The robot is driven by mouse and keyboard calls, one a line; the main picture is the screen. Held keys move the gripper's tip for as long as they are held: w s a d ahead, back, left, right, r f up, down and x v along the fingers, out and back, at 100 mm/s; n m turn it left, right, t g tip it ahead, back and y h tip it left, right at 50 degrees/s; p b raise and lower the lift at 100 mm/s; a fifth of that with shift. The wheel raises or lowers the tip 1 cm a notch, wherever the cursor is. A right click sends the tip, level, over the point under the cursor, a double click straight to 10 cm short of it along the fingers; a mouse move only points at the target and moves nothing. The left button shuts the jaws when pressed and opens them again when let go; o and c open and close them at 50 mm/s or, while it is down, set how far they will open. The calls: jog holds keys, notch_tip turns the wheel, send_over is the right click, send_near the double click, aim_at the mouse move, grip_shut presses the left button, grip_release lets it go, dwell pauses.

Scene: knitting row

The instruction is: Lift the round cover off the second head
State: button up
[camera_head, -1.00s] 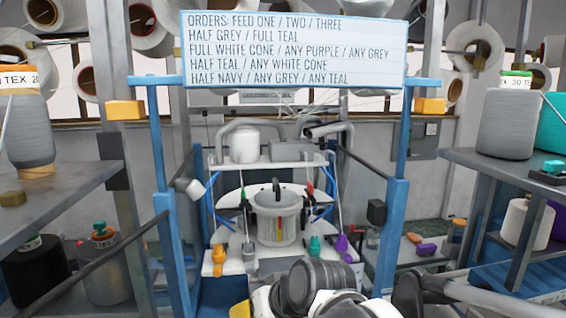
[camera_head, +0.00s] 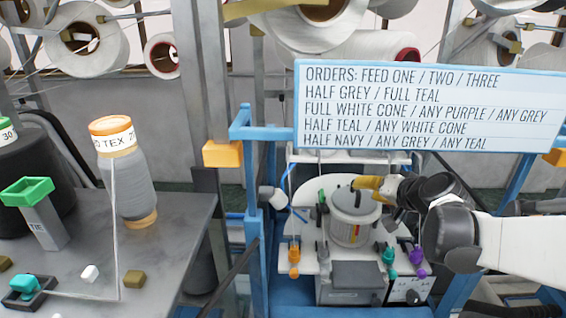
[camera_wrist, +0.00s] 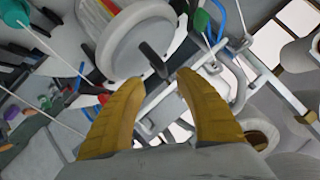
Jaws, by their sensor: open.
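The round cover (camera_head: 352,205) is a pale grey drum with a dark top handle and coloured stripes on its front. It sits upright on the white machine in the middle of the head view. In the wrist view the cover (camera_wrist: 135,38) is at the top, and its black handle (camera_wrist: 153,60) points down towards the space between my fingertips. My gripper (camera_head: 360,184) has yellow fingers and reaches in from the right, level with the cover's top. In the wrist view my gripper (camera_wrist: 157,80) is open and empty. I cannot tell whether a finger touches the handle.
Blue posts (camera_head: 255,235) and the orders board (camera_head: 428,105) frame the machine. Orange (camera_head: 294,256), teal (camera_head: 389,256) and purple (camera_head: 418,258) parts stand in front of the cover. A grey table (camera_head: 165,255) at left holds a grey yarn cone (camera_head: 128,185).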

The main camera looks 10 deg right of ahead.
jog(key=x, duration=0.6)
jog(key=shift+a+r+p, duration=0.1)
jog(key=shift+r+p, duration=0.05)
jog(key=shift+p, duration=0.25)
jog(key=shift+s, duration=0.15)
grip_shut()
